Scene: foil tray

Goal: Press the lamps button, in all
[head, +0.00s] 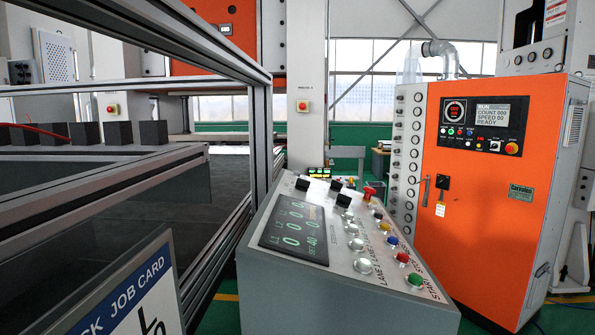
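A grey sloped control console (330,295) stands in the middle foreground. A column of pale round buttons (363,266) runs beside lane lettering. To its right are a green button (415,280), a red button (403,257), a blue button (392,240) and yellow ones (378,215) higher up. Black knobs (344,200) and a red mushroom button (367,197) sit near the top. The small labels are mostly unreadable, so I cannot tell which button is for the lamps. My gripper is not in view.
An orange cabinet (490,200) with its own panel (483,126) stands at the right, behind the console. An aluminium frame (262,140) fills the left, with a job card (140,300) in front. Some floor shows between the frame and console.

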